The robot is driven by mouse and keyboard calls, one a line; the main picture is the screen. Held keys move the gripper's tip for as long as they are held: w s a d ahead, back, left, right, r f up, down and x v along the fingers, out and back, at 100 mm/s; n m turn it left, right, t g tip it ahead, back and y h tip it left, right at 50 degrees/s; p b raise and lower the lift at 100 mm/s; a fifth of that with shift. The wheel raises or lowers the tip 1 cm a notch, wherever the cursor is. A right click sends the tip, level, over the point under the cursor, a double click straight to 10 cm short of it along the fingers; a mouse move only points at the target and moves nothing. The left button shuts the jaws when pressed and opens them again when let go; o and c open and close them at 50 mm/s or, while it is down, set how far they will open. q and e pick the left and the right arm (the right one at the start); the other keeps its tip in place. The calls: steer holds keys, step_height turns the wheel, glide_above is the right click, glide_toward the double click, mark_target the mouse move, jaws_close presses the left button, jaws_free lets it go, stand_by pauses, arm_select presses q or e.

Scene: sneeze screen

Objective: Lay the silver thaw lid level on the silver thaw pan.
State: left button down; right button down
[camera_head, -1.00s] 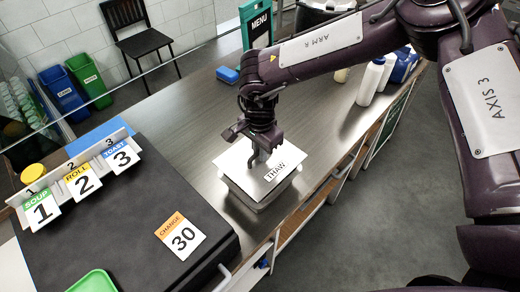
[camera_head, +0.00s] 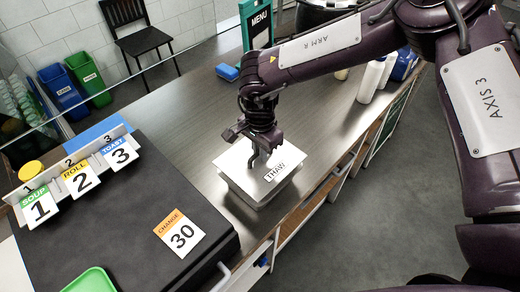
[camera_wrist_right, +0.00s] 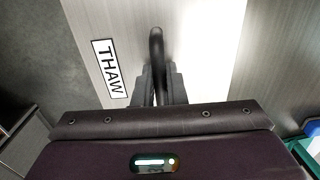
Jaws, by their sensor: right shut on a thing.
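The silver thaw lid (camera_head: 240,160) is a flat square plate with a dark handle in its middle and a "THAW" label. It lies over the silver thaw pan (camera_head: 262,203), which stands on the counter. Pan walls show below the lid's front edges; the lid looks about level, but I cannot tell whether it touches the rim all around. My right gripper (camera_head: 262,158) is above the lid, shut on its handle. In the right wrist view the gripper (camera_wrist_right: 158,92) has its fingers around the dark handle, beside the label. My left gripper is not in view.
A black board (camera_head: 110,220) with number cards and a green tray (camera_head: 92,281) are at the left. A menu stand (camera_head: 256,24), a blue block (camera_head: 227,72) and white bottles (camera_head: 370,82) are farther back. The counter (camera_head: 180,110) behind the pan is clear.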

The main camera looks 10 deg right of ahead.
steer(key=shift+f+b, duration=1.25)
steer(key=shift+f, duration=0.6)
steer(key=c, duration=1.4)
jaws_free()
step_height(320, 180, up, 7)
steer(key=b, duration=0.2)
steer(key=shift+b, duration=0.3)
steer(key=shift+r, duration=0.45)
